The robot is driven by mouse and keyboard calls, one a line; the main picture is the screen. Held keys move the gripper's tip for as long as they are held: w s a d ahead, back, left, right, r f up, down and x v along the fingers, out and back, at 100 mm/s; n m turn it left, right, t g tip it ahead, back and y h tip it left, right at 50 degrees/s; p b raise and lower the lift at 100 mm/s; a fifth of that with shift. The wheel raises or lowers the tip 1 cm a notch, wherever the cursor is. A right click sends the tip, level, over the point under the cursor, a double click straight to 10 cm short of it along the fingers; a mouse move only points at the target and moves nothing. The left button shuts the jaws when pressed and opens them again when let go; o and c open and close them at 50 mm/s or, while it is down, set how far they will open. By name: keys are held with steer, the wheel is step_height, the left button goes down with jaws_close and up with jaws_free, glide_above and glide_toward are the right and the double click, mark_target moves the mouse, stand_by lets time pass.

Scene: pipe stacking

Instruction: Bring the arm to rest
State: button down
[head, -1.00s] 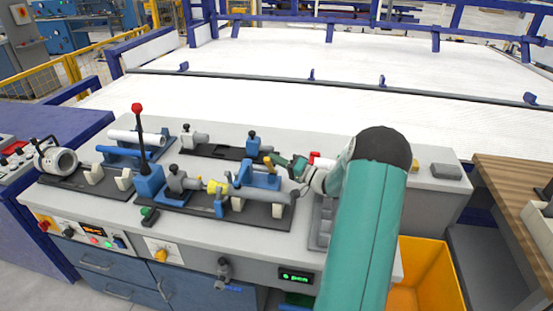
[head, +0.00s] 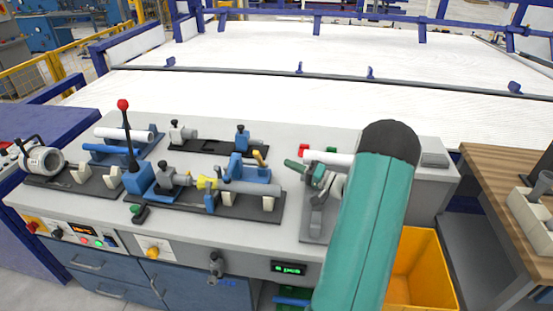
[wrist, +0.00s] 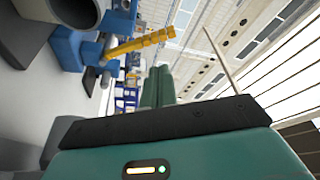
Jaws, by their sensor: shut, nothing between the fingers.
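My gripper (head: 304,168) has green fingers. In the head view it hangs above the right part of the grey bench (head: 330,136), just right of the blue clamp (head: 256,172) with the yellow handle (head: 260,158). The fingers (wrist: 158,88) are together and empty in the wrist view. The yellow handle and blue clamp also show there, to the left of the fingers. My green arm hides part of the bench's right side.
A grey pipe (head: 250,187) with a yellow fitting (head: 206,183) lies in the front fixture. A red-knobbed lever (head: 123,104) stands upright at the left. A white tube (head: 330,158) lies behind my gripper. A yellow bin (head: 425,275) and wooden table (head: 500,170) are at the right.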

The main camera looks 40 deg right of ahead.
steer(key=v, duration=0.3)
steer(key=shift+s+d, duration=0.2)
steer(key=shift+s, duration=0.15)
